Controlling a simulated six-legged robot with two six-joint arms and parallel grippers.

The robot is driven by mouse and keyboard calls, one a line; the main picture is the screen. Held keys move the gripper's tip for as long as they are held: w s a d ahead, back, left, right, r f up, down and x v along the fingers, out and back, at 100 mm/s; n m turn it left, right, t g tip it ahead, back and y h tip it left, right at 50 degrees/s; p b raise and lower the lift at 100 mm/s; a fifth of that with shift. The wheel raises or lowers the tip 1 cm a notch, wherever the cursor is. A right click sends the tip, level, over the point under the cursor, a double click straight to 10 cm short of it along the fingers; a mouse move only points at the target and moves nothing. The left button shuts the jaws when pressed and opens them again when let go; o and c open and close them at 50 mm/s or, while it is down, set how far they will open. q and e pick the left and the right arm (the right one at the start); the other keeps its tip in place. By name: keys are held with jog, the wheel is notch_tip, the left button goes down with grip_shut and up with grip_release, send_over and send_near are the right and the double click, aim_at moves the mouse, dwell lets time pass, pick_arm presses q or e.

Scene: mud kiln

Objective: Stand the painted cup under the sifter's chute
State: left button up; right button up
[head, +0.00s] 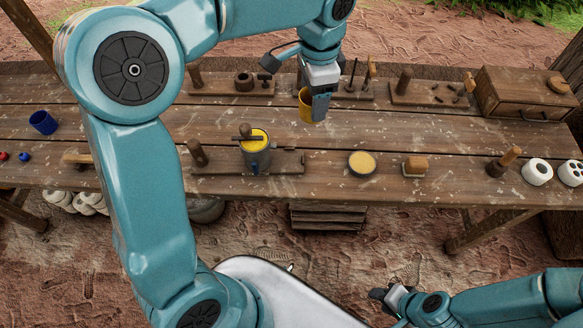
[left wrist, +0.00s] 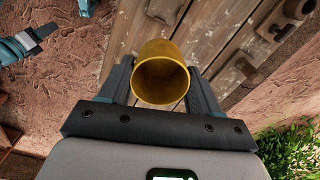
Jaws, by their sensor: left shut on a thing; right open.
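A yellow cup (head: 305,106), which I take for the painted cup, is between the fingers of my left gripper (head: 313,104), above the back part of the table. In the left wrist view the yellow cup (left wrist: 161,75) shows its open mouth toward the camera, with a dark finger on each side. The left gripper is shut on it. A grey-blue drum with yellow contents and a crossbar on top (head: 257,152), seemingly the sifter, stands front left of the cup on a wooden base. Its chute is hard to make out. My right gripper (head: 388,297) is open and empty, below the table's front edge.
A blue cup (head: 43,122) is at the far left. A round yellow-topped dish (head: 362,163), a brush-like block (head: 415,166) and white rolls (head: 537,172) stand along the front. Wooden tool racks (head: 230,88) and a chest (head: 520,94) line the back. The table's middle strip is mostly clear.

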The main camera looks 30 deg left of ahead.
pick_arm(q)
jog(key=s+a+r+m+b, duration=0.2)
jog(key=s+a+m+b, duration=0.3)
jog(key=m, duration=0.6)
jog(key=b, duration=0.6)
send_over(290, 161)
jog(key=shift+m, duration=0.4)
notch_tip(290, 161, down, 20)
jog(key=shift+r, duration=0.1)
pick_arm(e)
notch_tip(290, 161, down, 12)
jog(key=shift+d+f, duration=0.25)
jog(key=shift+d, duration=0.1)
jog(key=shift+w, duration=0.1)
pick_arm(q)
jog(key=shift+f, duration=0.2)
jog(key=o, duration=1)
jog(key=shift+o, duration=0.2)
pick_arm(e)
jog(key=shift+f, duration=0.1)
pick_arm(q)
jog(key=shift+r, duration=0.15)
